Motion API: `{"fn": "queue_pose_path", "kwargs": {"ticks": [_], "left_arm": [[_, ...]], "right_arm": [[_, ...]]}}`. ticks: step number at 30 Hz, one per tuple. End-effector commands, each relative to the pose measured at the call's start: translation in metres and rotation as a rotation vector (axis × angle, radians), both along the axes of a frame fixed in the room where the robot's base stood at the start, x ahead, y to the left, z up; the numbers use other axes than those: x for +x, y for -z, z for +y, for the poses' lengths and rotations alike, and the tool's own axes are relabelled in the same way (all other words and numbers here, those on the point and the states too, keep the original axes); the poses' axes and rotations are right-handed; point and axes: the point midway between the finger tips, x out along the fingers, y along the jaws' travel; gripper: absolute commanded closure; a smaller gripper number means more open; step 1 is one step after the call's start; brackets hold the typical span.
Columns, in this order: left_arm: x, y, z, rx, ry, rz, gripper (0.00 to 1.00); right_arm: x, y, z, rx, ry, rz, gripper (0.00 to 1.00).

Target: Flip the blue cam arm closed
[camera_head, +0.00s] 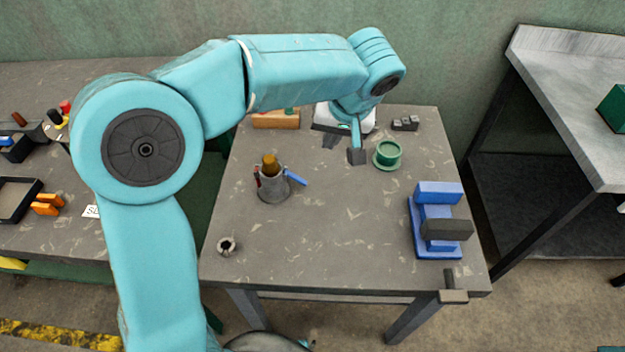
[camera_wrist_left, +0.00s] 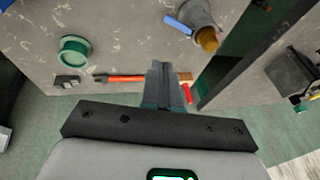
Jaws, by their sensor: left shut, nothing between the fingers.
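The blue cam arm (camera_head: 295,178) sticks out to the right from the upper part of a grey cylindrical fixture (camera_head: 273,188) on the table. It slopes down toward its free end. A brown-orange piece (camera_head: 270,163) stands in the fixture's top. In the left wrist view, the cam arm (camera_wrist_left: 178,25) is at the upper middle, beside the fixture (camera_wrist_left: 200,12). My left gripper (camera_head: 357,156) is shut and empty, to the right of the cam arm and apart from it. Its closed fingers (camera_wrist_left: 165,85) point up in the wrist view. My right gripper is not in view.
A green round part (camera_head: 388,154) sits right of my left gripper. A blue vise-like fixture (camera_head: 422,238) is at the front right. A small metal ring (camera_head: 227,245) lies front left. A wooden block (camera_head: 277,119) is at the back. The table's middle is clear.

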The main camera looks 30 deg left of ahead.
Motion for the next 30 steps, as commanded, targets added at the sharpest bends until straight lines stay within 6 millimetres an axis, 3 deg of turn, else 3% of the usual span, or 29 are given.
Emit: {"fn": "queue_pose_path", "kwargs": {"ticks": [1, 4, 20, 23, 30], "left_arm": [[-0.001, 0.013, 0.000, 0.000, 0.001, -0.001, 1.00], [-0.002, 0.021, -0.001, 0.000, 0.001, -0.001, 1.00], [0.000, 0.027, -0.001, 0.000, 0.001, 0.000, 1.00], [0.002, 0.038, 0.004, 0.000, -0.001, 0.002, 1.00], [0.011, 0.085, 0.022, 0.001, -0.002, 0.004, 1.00]], "right_arm": [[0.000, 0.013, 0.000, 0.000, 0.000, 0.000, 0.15], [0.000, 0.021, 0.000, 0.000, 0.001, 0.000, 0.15], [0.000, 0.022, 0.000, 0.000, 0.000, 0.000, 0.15], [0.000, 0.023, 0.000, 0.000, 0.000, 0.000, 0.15], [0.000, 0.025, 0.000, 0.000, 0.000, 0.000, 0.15]]}}
